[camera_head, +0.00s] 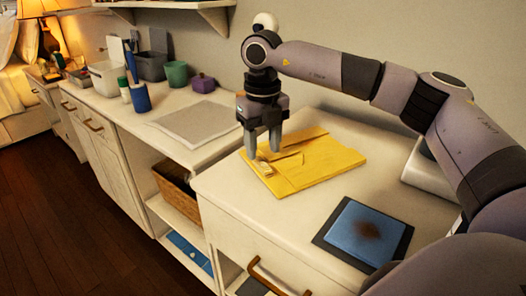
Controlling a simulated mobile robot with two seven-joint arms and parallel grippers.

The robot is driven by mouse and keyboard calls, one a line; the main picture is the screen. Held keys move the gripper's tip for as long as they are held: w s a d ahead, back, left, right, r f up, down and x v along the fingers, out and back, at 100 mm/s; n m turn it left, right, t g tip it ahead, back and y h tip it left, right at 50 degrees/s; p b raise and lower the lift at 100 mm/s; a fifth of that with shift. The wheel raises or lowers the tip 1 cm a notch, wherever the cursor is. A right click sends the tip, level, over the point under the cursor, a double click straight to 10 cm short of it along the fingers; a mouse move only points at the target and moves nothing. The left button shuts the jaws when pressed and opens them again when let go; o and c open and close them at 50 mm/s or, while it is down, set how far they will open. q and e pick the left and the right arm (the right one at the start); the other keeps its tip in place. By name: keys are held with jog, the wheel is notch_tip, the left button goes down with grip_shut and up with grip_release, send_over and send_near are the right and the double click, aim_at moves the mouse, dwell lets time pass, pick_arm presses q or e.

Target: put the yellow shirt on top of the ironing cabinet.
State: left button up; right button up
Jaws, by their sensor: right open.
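The yellow shirt (318,168) lies folded and flat on the white top of a cabinet (236,187) with a drawer. I take this to be the ironing cabinet. My right gripper (263,157) points down over the shirt's left part, its fingers open. The fingertips are at or just above the cloth; I cannot tell whether they touch it. My left gripper is not in view.
A blue square item (352,226) on a dark pad lies near the front right of the top. A longer counter to the left holds a flat grey cloth (197,123), cups and bins. A wicker basket (176,187) sits on a shelf below. A lamp (38,12) stands far left.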

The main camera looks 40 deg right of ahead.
notch_tip(320, 180, up, 9)
jog(key=shift+r+p, duration=0.2)
jog(key=shift+p, duration=0.15)
dwell(0.3)
